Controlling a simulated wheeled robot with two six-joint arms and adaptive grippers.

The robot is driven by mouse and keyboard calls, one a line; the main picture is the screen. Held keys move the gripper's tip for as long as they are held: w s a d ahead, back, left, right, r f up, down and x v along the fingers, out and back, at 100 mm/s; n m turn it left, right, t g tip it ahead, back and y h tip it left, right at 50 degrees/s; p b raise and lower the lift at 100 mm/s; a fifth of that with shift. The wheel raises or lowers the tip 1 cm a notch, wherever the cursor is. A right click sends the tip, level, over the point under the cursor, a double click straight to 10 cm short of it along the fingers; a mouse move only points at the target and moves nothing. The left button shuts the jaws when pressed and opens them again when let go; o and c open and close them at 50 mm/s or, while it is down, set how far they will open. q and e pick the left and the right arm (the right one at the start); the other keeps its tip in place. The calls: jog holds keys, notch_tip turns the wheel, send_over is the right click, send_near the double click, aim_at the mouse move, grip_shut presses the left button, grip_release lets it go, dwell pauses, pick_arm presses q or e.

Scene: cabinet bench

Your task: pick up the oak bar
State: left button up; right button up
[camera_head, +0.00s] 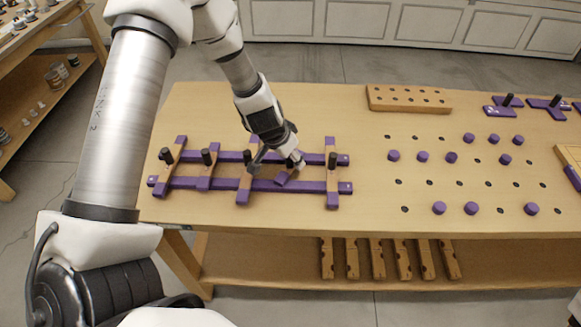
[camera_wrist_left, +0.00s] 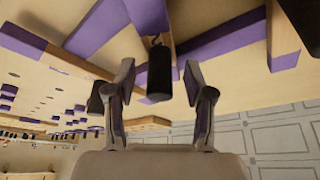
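Two long purple rails lie on the bench at left in the head view, with several crossbars of bare wood and purple ends over them. One crossbar (camera_head: 332,188) is right of my left gripper (camera_head: 278,163), with a black peg. A short, slanted purple-ended piece (camera_head: 285,178) lies just below the gripper, partly hidden. I cannot tell which wooden bar is the oak bar. In the left wrist view the gripper (camera_wrist_left: 158,84) has its fingers apart, with a black peg (camera_wrist_left: 159,72) beyond them and a wood-and-purple bar (camera_wrist_left: 163,38) behind it. My right gripper is out of view.
A wooden block with holes (camera_head: 409,99) stands at the back. Several purple round pegs (camera_head: 452,158) and dark holes cover the bench's right half. Bare bench top (camera_head: 325,120) lies behind the rails.

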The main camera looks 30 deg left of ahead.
aim_at(289, 172)
pick_arm(q)
jog(key=shift+s+r, duration=0.1)
jog(key=shift+s, duration=0.05)
grip_shut()
jog(key=shift+r+p, duration=0.5)
notch_tip(289, 172, up, 3)
jog(key=shift+p, duration=1.2)
jog(key=shift+s+d+f+b, duration=0.2)
jog(key=shift+s+d+b, duration=0.1)
jog(key=shift+s+b, duration=0.2)
jog(key=shift+s+d+f+b, duration=0.2)
jog(key=shift+s+d+b, duration=0.05)
jog(key=shift+s+b, duration=0.2)
jog(key=s+d+r+p, duration=0.1)
jog(key=s+d+p, duration=0.4)
jog(key=s, duration=0.7)
jog(key=shift+d+r, duration=0.4)
jog(key=shift+d, duration=0.3)
